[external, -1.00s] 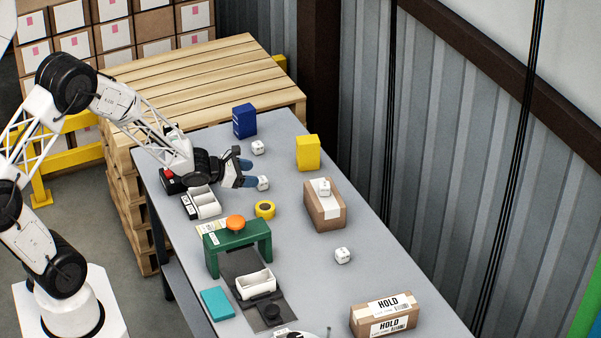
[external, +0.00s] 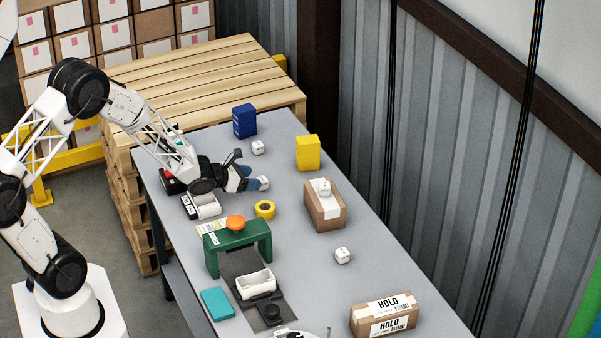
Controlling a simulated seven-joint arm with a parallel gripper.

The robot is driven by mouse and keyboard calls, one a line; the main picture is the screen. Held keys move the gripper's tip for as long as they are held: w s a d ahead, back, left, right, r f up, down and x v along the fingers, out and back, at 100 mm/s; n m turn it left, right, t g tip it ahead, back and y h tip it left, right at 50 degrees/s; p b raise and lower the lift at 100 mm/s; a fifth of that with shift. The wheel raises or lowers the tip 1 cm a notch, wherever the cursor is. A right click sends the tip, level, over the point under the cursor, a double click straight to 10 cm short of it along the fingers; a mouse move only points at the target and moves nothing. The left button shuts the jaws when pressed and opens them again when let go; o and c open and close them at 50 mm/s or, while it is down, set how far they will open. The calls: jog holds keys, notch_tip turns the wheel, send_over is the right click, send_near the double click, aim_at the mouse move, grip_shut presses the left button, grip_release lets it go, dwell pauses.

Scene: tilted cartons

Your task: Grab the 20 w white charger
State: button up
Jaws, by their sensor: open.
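Several small white cube-shaped chargers lie about the grey table, and I cannot read a wattage on any of them. One charger (external: 264,182) is right at the blue fingertips of my gripper (external: 249,170). The gripper is open, and whether it touches this charger I cannot tell. A second charger (external: 258,148) lies just behind, near the blue box. A third charger (external: 324,188) rests on top of a brown carton. Another charger (external: 342,256) lies on the open table toward the front right.
A blue box (external: 244,121) and a yellow box (external: 307,153) stand at the back. The brown carton (external: 325,214) is right of a yellow tape roll (external: 265,209). A green arch (external: 238,247) with an orange knob stands nearer. A HOLD carton (external: 384,316) is at front right.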

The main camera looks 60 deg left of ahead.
aim_at(265, 177)
jog(key=shift+w+f, duration=0.1)
jog(key=shift+w, duration=0.2)
jog(key=shift+x, duration=2.65)
jog(key=shift+a, duration=0.1)
jog(key=c, duration=1)
jog(key=shift+r, duration=5.1)
